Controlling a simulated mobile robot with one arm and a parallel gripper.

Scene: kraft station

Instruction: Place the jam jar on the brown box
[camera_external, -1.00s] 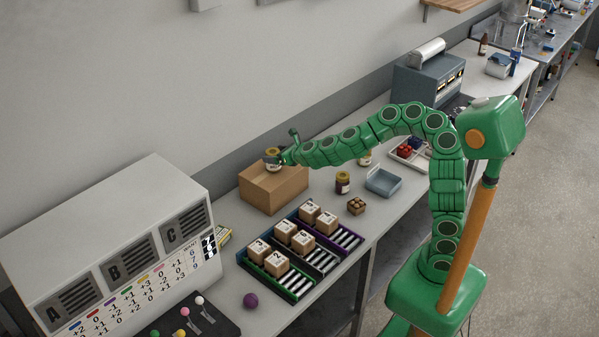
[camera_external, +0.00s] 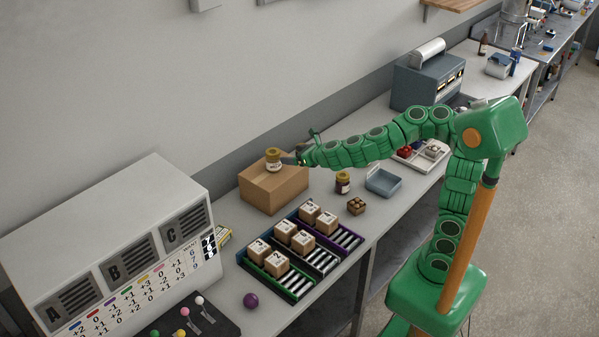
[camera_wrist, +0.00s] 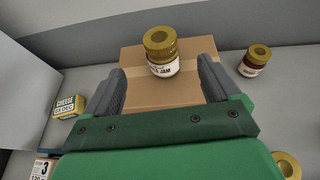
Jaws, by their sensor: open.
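The jam jar (camera_external: 273,160), with a gold lid and a white label, stands upright on top of the brown box (camera_external: 273,190). In the wrist view the jar (camera_wrist: 161,52) shows the word JAM and stands on the box (camera_wrist: 150,97), beyond my fingertips. My gripper (camera_external: 299,158) is just right of the jar in the external view, apart from it. In the wrist view my gripper (camera_wrist: 161,73) has its two grey fingers spread wide with nothing between them.
A second gold-lidded jar (camera_external: 342,183) stands on the counter right of the box. Racks with numbered cubes (camera_external: 286,231) lie in front. A cheese package (camera_wrist: 69,106) is left of the box.

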